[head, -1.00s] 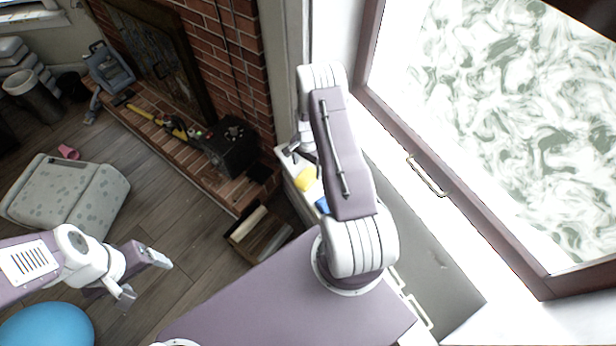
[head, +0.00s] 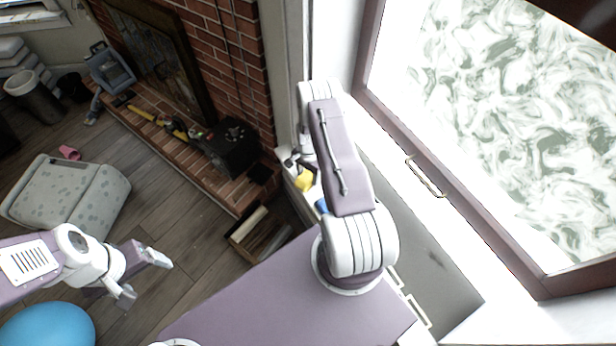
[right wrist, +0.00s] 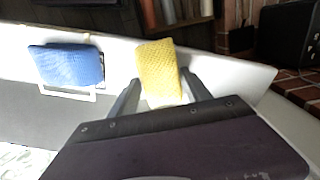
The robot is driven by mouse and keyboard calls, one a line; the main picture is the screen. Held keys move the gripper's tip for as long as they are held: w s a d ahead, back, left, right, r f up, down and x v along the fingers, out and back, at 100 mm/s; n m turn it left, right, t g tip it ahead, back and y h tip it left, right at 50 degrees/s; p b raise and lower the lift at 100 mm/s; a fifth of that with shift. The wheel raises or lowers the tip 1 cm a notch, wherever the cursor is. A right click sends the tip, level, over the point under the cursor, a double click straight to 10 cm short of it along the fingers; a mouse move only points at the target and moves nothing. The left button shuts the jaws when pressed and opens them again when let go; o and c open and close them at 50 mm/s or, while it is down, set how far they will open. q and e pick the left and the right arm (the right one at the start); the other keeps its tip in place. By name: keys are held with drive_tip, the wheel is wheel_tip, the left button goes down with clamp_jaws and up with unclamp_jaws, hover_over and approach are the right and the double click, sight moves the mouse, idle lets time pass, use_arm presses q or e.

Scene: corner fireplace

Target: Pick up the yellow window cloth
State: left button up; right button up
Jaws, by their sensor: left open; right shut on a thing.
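The yellow window cloth (right wrist: 159,70) is between the two fingers of my right gripper (right wrist: 160,92) in the right wrist view, over a white surface (right wrist: 225,66). The fingers are shut on its near part. In the head view the cloth (head: 304,181) shows as a small yellow patch left of my right arm. My right gripper (head: 299,160) is mostly hidden there behind the arm. I cannot tell whether the cloth is clear of the surface. My left gripper (head: 140,273) is open and empty, at the left above the floor, far from the cloth.
A blue cloth (right wrist: 66,64) lies beside the yellow one on the white surface. The large window (head: 490,130) is at the right. A black box (head: 232,147) stands on the brick hearth. A wooden crate (head: 262,236) is on the floor. A blue ball (head: 46,325) is lower left.

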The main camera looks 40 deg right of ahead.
sight(310, 177)
drive_tip(key=r, duration=0.4)
drive_tip(key=shift+s+d+r+b, duration=0.15)
drive_tip(key=shift+s+r+b, duration=0.1)
drive_tip(key=shift+s+b, duration=0.1)
drive_tip(key=s+d+r, duration=0.3)
drive_tip(key=s+r, duration=0.3)
drive_tip(key=s, duration=0.4)
drive_tip(key=shift+s+d+r+b, duration=0.2)
drive_tip(key=shift+d+r+b, duration=0.05)
drive_tip(key=shift+b, duration=0.15)
